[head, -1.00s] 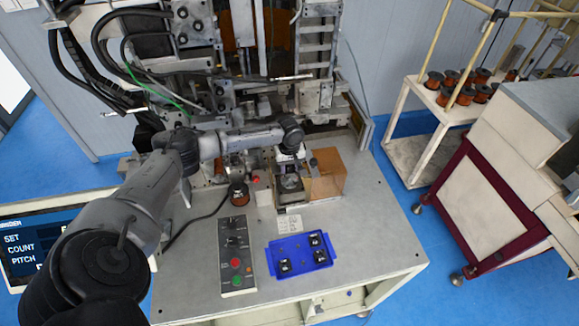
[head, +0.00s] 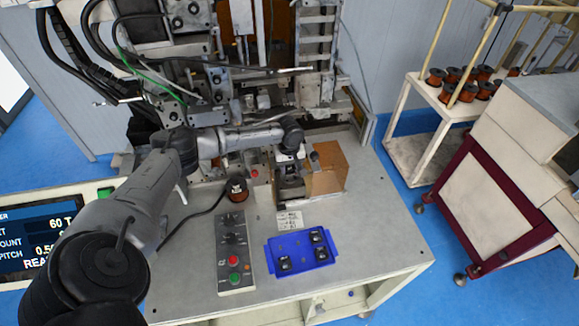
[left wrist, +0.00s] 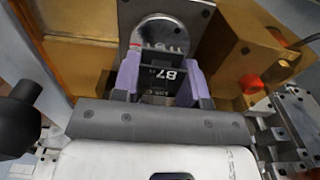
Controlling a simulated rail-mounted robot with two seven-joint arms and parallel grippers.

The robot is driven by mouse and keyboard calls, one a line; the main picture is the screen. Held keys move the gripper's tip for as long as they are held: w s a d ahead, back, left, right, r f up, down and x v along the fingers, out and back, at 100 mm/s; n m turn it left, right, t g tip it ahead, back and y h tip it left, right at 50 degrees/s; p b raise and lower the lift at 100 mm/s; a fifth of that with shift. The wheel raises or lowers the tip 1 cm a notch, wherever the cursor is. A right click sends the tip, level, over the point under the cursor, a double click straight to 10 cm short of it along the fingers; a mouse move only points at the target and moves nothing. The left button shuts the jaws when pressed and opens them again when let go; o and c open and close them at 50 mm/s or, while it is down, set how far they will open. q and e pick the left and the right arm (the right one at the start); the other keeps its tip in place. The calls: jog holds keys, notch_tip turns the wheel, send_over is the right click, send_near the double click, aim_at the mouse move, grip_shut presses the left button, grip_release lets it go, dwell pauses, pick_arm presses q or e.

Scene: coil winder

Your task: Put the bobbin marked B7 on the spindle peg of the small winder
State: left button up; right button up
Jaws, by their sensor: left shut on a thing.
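My left gripper (head: 290,168) is at the small winder (head: 291,193) near the back of the bench. My right gripper is not in view.
A blue tray (head: 273,256) with several dark bobbins lies at the bench front, beside a control box (head: 234,259). An amber box (head: 328,168) stands right of the winder. The bench's right side is clear.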

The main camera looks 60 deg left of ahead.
pick_arm(q)
jog(key=shift+f, duration=0.35)
jog(key=shift+f, duration=0.75)
jog(key=o, duration=1)
jog(key=shift+c, duration=0.2)
notch_tip(320, 180, up, 14)
jog(key=b, duration=0.1)
